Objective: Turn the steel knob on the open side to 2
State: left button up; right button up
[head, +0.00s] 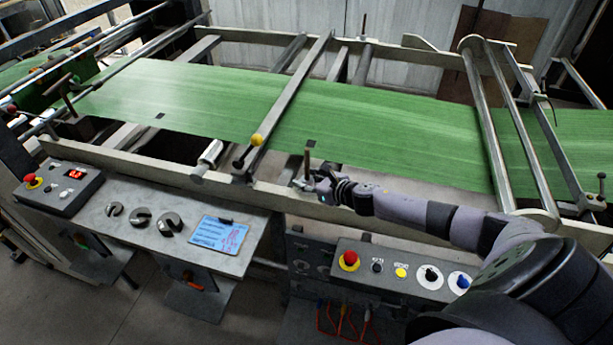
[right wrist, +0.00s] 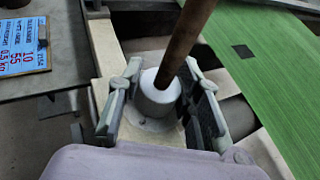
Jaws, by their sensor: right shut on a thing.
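A pale grey, rounded steel knob (right wrist: 158,95) sits on a light plate in the right wrist view. A brown rod (right wrist: 188,40) rises from it, leaning to the right. My right gripper (right wrist: 160,100) has its two fingers on either side of the knob and is shut on it. In the head view my right gripper (head: 312,184) is at the near rail of the machine, beside the upright rod (head: 307,163); the knob itself is mostly hidden there. I cannot read any scale or number at the knob. My left gripper is not in view.
Green web (head: 380,125) runs across the rollers behind the gripper. A grey shelf holds a blue card (head: 219,235). A button panel (head: 400,262) lies below my right arm.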

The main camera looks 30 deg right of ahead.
jog(key=m+h+p, duration=0.1)
jog(key=m+h, duration=0.1)
jog(key=m+h+p, duration=0.2)
jog(key=h, duration=0.1)
jog(key=shift+a+r+m, duration=0.15)
jog(key=shift+m, duration=0.15)
jog(key=shift+m+g+h+p, duration=0.4)
jog(key=shift+m+h+p, duration=0.25)
jog(key=shift+m+h, duration=0.4)
jog(key=shift+m+g+h, duration=0.6)
jog(key=shift+m+h, duration=0.25)
jog(key=shift+h, duration=0.4)
jog(key=shift+w+f+m+g+h, duration=0.1)
jog(key=shift+f+m+g+h, duration=0.1)
jog(key=shift+m+g+h, duration=0.85)
jog(key=shift+m+g+h+b, duration=0.45)
jog(key=shift+m+g+h, duration=0.8)
jog(key=shift+m, duration=0.5)
jog(key=shift+d+g, duration=0.2)
jog(key=shift+g, duration=0.1)
jog(key=shift+r, duration=0.1)
jog(key=o, duration=1.2)
